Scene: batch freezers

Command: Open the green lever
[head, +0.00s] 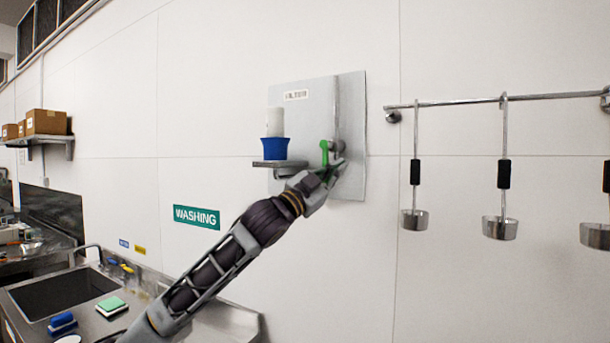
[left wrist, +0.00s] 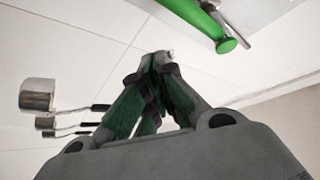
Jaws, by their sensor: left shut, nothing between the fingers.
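The green lever (head: 324,152) is on the front of a grey wall panel (head: 352,125), beside a vertical metal pipe. In the head view its lower part is close to my left gripper (head: 332,172), which is just below and to the right of it. In the left wrist view the green lever (left wrist: 200,20) is a green bar with a round end, at the top, apart from the fingertips. My left gripper (left wrist: 162,58) is shut with nothing between its fingers. My right gripper is in neither view.
A blue cup (head: 274,149) with a white cylinder stands on a small shelf (head: 279,164) left of the lever. Several ladles (head: 503,175) hang from a rail (head: 460,102) on the right. A sink (head: 62,294) is at lower left. The wall below the panel is clear.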

